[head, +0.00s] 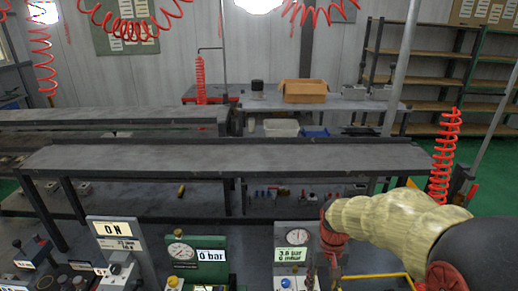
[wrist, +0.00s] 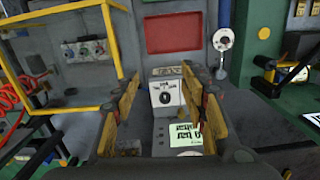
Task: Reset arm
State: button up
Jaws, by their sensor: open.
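My arm comes in from the right of the head view in a pale yellow sleeve. My gripper (head: 326,268) hangs at its end in front of the grey valve block (head: 290,268) with a round gauge and a "bar / mbar" display. In the wrist view my gripper (wrist: 161,82) is open, its two yellow-brown fingers spread apart with nothing held. Between the fingers shows a white switch box (wrist: 165,96) with a black round knob. A pale green display (wrist: 185,138) lies nearer, partly hidden by the right finger. I cannot tell whether the fingers touch anything.
A green block with a "0 bar" display (head: 211,255) and an "ON" panel (head: 117,232) stand left. A yellow frame (wrist: 62,60) stands left in the wrist view. A long grey bench (head: 230,158) lies behind. Red coiled hoses (head: 444,155) hang around.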

jog(key=s+r+t+b, duration=0.3)
jog(key=s+r, duration=0.2)
jog(key=s, duration=0.4)
jog(key=s+r+t+b, duration=0.3)
jog(key=s+r+b, duration=0.1)
jog(key=s, duration=0.5)
jog(key=shift+r+n, duration=0.4)
jog(key=shift+r, duration=0.5)
jog(key=shift+s, duration=0.1)
dwell(1.1)
